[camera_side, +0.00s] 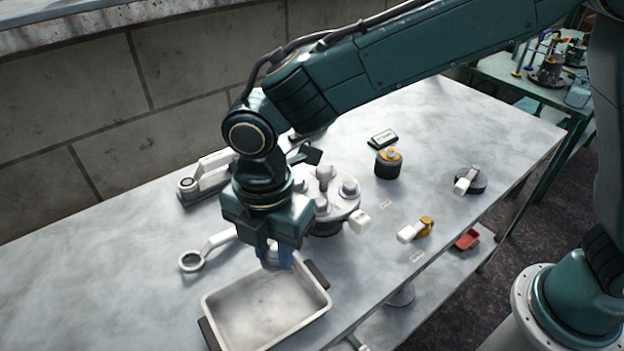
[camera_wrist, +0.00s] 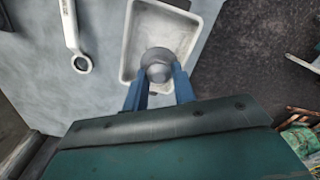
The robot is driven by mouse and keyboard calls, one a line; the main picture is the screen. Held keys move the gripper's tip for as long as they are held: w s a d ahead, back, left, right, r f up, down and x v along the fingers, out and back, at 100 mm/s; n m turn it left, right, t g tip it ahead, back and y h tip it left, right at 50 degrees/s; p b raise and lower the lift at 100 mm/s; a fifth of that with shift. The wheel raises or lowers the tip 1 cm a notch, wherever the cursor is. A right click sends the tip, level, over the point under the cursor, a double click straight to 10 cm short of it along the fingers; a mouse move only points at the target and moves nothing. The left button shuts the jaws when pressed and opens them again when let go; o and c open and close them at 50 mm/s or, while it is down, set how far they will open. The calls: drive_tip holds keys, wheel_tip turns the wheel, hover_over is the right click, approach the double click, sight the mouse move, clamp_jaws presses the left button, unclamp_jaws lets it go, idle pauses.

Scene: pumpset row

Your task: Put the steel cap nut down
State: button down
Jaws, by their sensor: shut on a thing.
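My gripper (camera_side: 274,262) points down at the back edge of the white tray (camera_side: 212,301) in the side view. In the wrist view its two blue fingers (camera_wrist: 160,90) are shut on the steel cap nut (camera_wrist: 157,62), a round grey domed piece. In the wrist view the nut overlaps the inside of the tray (camera_wrist: 133,30). In the side view the nut (camera_side: 272,253) is mostly hidden by the fingers. I cannot tell how far it is above the tray floor.
A ring spanner (camera_side: 193,261) lies left of the tray; it also shows in the wrist view (camera_wrist: 72,35). A round pump housing (camera_side: 345,207) with several raised parts stands just behind my gripper. A black and yellow piece (camera_side: 388,165) stands further right. The table's left front is clear.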

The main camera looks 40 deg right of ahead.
sight(281, 304)
drive_tip(key=shift+f, duration=6.45)
drive_tip(key=shift+f, duration=0.15)
drive_tip(key=c, duration=1.1)
unclamp_jaws()
drive_tip(key=shift+c, duration=0.2)
wheel_tip(281, 304, up, 12)
drive_tip(key=shift+r, duration=0.2)
drive_tip(key=shift+d, duration=0.1)
